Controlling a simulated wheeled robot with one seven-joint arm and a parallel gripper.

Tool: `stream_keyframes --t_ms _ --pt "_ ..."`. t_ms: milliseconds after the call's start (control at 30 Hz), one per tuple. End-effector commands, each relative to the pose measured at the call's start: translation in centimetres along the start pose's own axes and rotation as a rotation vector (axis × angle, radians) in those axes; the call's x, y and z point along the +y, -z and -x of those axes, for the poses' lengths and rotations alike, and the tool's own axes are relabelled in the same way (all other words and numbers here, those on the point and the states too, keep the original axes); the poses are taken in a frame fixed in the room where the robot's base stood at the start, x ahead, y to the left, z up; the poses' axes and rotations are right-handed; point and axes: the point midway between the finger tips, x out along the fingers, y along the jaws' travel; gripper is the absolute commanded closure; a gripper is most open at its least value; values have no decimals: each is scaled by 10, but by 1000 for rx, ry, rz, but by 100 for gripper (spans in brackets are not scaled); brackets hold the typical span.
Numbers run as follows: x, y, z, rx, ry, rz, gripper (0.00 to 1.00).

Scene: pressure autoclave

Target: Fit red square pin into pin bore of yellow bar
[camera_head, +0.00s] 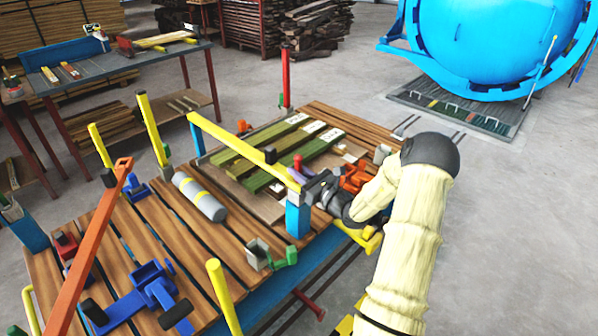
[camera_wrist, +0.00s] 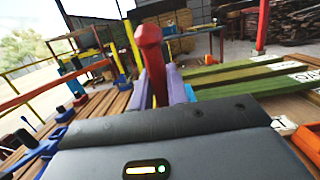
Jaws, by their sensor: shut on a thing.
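The red square pin (camera_wrist: 151,62) stands upright between the fingers of my gripper (camera_wrist: 160,92) in the wrist view, with its wider head at the top. My gripper is shut on it. In the head view the pin (camera_head: 297,162) shows as a small reddish upright piece at my gripper (camera_head: 306,184), beside the near right end of the yellow bar (camera_head: 235,143).
Green and olive planks (camera_head: 262,140) with white labels lie behind the bar. A grey cylinder (camera_head: 200,197) and blue clamps (camera_head: 150,290) are on the slatted table (camera_head: 120,235). Yellow posts (camera_head: 153,130) and an orange bar (camera_head: 88,250) rise at left. A blue autoclave (camera_head: 490,45) stands at back right.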

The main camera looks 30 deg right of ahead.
Motion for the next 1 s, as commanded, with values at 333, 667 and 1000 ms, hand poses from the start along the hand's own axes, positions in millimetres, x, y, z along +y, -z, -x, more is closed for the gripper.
stream_keyframes --t_ms 333,667,1000 --pt "0 7 1 -1 0 0 100" --pt "0 14 2 -1 0 0 100" --pt "0 18 3 1 1 0 59"
